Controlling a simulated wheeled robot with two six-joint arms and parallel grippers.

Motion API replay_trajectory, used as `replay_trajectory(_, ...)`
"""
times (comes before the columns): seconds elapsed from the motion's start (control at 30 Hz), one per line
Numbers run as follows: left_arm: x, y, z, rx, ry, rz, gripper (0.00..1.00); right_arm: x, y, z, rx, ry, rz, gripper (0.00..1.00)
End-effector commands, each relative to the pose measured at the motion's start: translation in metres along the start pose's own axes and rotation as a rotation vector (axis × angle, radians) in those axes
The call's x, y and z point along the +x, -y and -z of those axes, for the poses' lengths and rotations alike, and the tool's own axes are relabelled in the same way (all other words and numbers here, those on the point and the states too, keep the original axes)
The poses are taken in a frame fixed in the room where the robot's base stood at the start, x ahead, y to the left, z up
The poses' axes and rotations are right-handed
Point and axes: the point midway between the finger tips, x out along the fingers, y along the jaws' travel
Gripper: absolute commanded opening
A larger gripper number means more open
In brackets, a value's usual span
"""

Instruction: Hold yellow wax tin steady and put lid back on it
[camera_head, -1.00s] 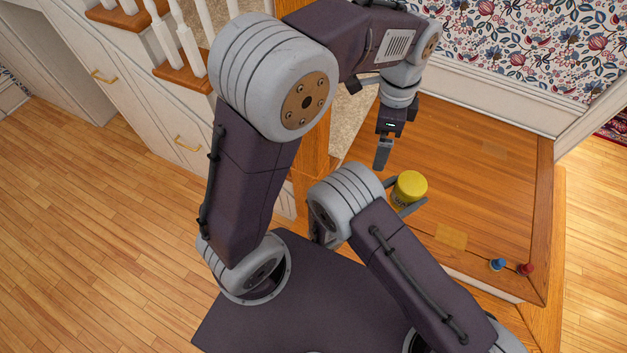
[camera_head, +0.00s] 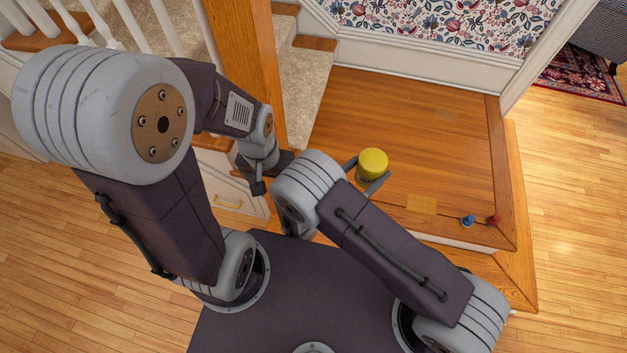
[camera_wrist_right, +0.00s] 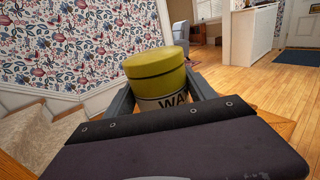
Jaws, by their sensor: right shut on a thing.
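The yellow wax tin (camera_head: 364,178) stands upright on the wooden platform, with dark lettering on its pale label; the tin also shows in the right wrist view (camera_wrist_right: 178,101). Its yellow lid (camera_head: 373,162) sits on top and looks level; in the right wrist view the lid (camera_wrist_right: 155,68) covers the tin's top. My right gripper (camera_head: 364,175) is shut on the tin, one finger on each side of it. My left gripper (camera_head: 272,168) is left of the tin, apart from it, with its fingers mostly hidden, partly behind my right arm.
A blue peg-like piece (camera_head: 468,221) and a red one (camera_head: 494,220) stand near the platform's front right corner. A tan patch (camera_head: 422,205) lies right of the tin. A wooden post (camera_head: 246,60) and carpeted stairs (camera_head: 300,85) are at the left. The platform's back is clear.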

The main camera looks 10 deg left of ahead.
Motion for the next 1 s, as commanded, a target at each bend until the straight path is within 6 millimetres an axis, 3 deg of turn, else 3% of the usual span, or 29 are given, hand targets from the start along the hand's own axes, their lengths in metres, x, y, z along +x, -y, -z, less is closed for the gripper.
replay_trajectory(0.17,0.01,0.0,-0.001,0.001,0.0,0.0,1.0,0.003,0.001,0.009,0.0,0.002,0.001,0.0)
replay_trajectory(0.27,0.042,0.001,-0.004,0.001,0.0,0.0,1.0,0.015,0.003,0.039,-0.002,0.008,0.004,0.0)
replay_trajectory(0.5,0.148,0.003,-0.015,0.002,0.001,0.0,1.0,0.065,0.013,0.139,-0.007,0.024,0.005,0.0)
replay_trajectory(1.0,0.348,0.007,-0.036,0.002,0.001,0.0,1.0,0.154,0.058,0.333,-0.007,0.016,-0.002,0.0)
